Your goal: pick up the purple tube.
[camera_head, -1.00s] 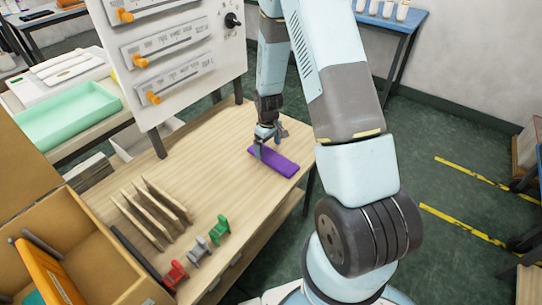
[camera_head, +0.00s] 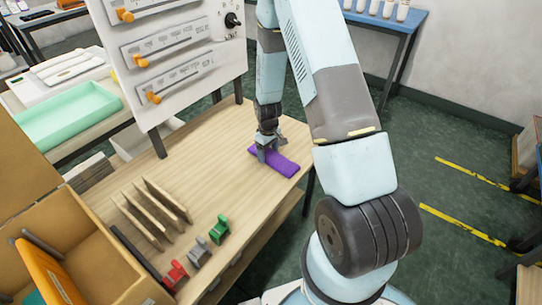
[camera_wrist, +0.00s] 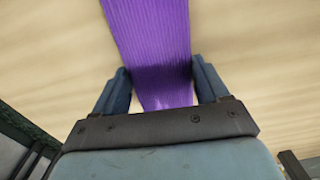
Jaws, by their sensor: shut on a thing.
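The purple tube (camera_head: 285,165) lies flat on the wooden table (camera_head: 215,160), near its far right edge. It looks like a long, flat purple strip with fine ribbing. My gripper (camera_head: 266,155) reaches down over the tube's left end and is shut on it. In the wrist view the tube (camera_wrist: 150,45) runs from the top edge down between the two fingers of my gripper (camera_wrist: 162,88), one on each side. I see no clear gap between tube and table.
A white panel with orange knobs (camera_head: 175,60) stands behind the table's left part. Wooden dividers (camera_head: 150,210) and red, grey and green clamp-like pieces (camera_head: 198,251) stand nearer. An open wooden box (camera_head: 95,265) is at lower left. The table around the tube is clear.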

